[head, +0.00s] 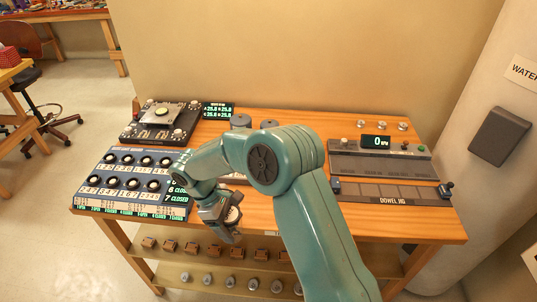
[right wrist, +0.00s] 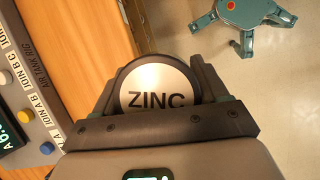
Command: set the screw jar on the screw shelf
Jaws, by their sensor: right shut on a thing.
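My right gripper (head: 226,222) is in front of the workbench's front edge, at the end of the teal arm. In the right wrist view the gripper (right wrist: 158,95) is shut on a round jar (right wrist: 160,85) with a silver top marked ZINC and a dark rim. Only a small pale part of the jar (head: 235,213) shows in the head view. Below the bench are two shelf levels. The upper level (head: 205,256) bears several brown blocks, the lower (head: 175,272) several small grey pieces. I cannot read which is the screw shelf. My left gripper is out of view.
My arm hides the middle of the bench and part of the shelves. Open floor lies left.

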